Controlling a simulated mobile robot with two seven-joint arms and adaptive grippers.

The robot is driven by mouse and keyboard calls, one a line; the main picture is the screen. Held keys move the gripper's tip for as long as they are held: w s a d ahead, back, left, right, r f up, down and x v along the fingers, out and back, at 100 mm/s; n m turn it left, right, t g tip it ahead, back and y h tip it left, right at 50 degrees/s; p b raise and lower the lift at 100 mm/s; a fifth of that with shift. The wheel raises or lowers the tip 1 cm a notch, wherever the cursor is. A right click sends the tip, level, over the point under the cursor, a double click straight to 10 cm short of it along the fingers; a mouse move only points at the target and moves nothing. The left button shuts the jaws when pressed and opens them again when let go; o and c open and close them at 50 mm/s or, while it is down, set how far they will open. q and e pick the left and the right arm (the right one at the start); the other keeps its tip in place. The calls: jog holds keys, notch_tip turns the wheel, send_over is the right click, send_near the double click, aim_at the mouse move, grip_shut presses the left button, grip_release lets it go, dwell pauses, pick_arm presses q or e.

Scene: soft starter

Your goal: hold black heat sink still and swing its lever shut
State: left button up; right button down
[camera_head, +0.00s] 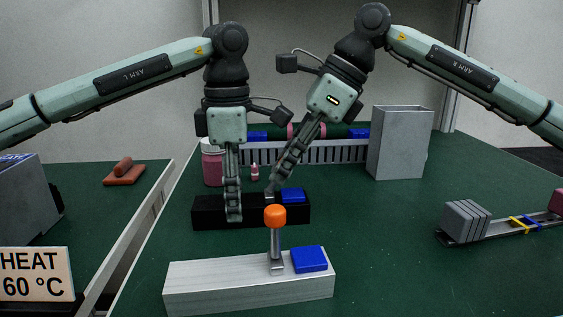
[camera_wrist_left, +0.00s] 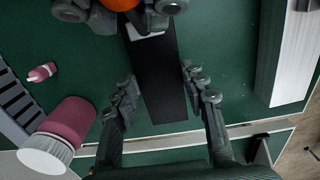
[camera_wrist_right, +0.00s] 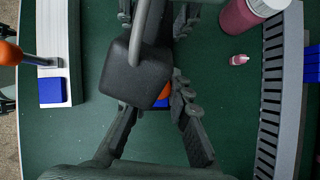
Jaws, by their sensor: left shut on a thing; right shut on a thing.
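The black heat sink (camera_head: 207,213) lies on the green table, with a blue block (camera_head: 293,195) on its right end. My left gripper (camera_head: 233,217) is shut across its left part; in the left wrist view the fingers flank the black body (camera_wrist_left: 162,75). My right gripper (camera_head: 270,191) comes down tilted over the right part, shut on the lever. The lever's orange knob (camera_wrist_left: 119,4) shows between the right fingers at the top of the left wrist view. In the right wrist view, my left arm covers most of the heat sink and lever.
A silver heat sink (camera_head: 215,284) with an upright orange-knobbed lever (camera_head: 275,235) stands close in front. Behind are a grey rack (camera_head: 335,152), a grey box (camera_head: 398,145) and a pink jar (camera_head: 212,168). Finned grey parts on a rail (camera_head: 466,222) lie right.

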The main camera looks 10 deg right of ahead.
jog(key=y, duration=0.1)
jog(key=d+f+y, duration=0.1)
jog(key=y, duration=0.3)
jog(key=shift+d+f, duration=0.3)
jog(key=shift+d, duration=0.1)
dwell(0.3)
jog(key=c, duration=1.4)
grip_release()
jog(key=v, duration=1.2)
jog(key=shift+d+f, duration=0.15)
